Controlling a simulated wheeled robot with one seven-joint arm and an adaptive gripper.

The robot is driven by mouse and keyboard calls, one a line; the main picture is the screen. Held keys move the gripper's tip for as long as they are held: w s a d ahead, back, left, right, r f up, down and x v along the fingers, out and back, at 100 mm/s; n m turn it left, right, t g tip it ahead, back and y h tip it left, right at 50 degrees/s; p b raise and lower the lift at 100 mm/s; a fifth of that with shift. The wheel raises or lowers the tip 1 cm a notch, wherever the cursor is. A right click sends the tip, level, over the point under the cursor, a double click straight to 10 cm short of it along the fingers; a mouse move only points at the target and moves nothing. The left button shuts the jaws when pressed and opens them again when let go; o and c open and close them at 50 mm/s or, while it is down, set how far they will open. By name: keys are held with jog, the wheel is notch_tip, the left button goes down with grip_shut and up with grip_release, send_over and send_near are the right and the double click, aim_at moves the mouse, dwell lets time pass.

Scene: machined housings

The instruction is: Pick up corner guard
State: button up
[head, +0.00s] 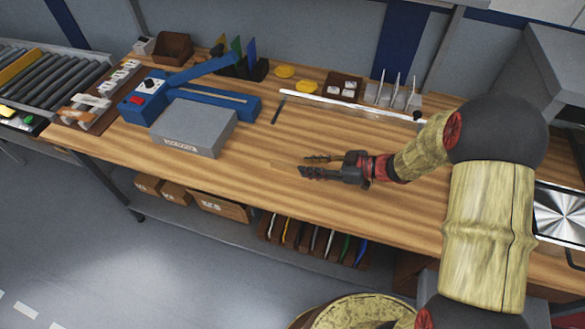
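My gripper (303,165) is above the middle of the wooden workbench (260,190), pointing left. Its two fingers are apart, with nothing visible between them. I cannot tell for certain which thing is the corner guard. Small white pieces (347,85) sit in a small brown tray at the back of the bench, behind my gripper. Other small white and orange pieces (97,101) are on a brown rack at the bench's left end. All are too small to make out, and my gripper is well apart from them.
A blue machine with a lever (145,104) and a grey box (193,127) stand left of my gripper. A long pale bar (340,104), yellow discs (284,72) and a spiked rack (395,95) are at the back. The bench's front middle is clear.

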aim_at(293, 168)
jog(key=shift+b+x, duration=0.3)
jog(key=shift+x, duration=0.7)
jog(key=a+f+b, duration=0.1)
jog(key=w+a+f+b, duration=0.1)
jog(key=a+f, duration=0.1)
jog(key=shift+w+a+b, duration=0.2)
jog(key=shift+a+b, duration=0.1)
jog(key=shift+w+a, duration=0.15)
jog(key=shift+a, duration=0.15)
jog(key=shift+r, duration=0.1)
jog(key=shift+c, duration=0.3)
grip_shut()
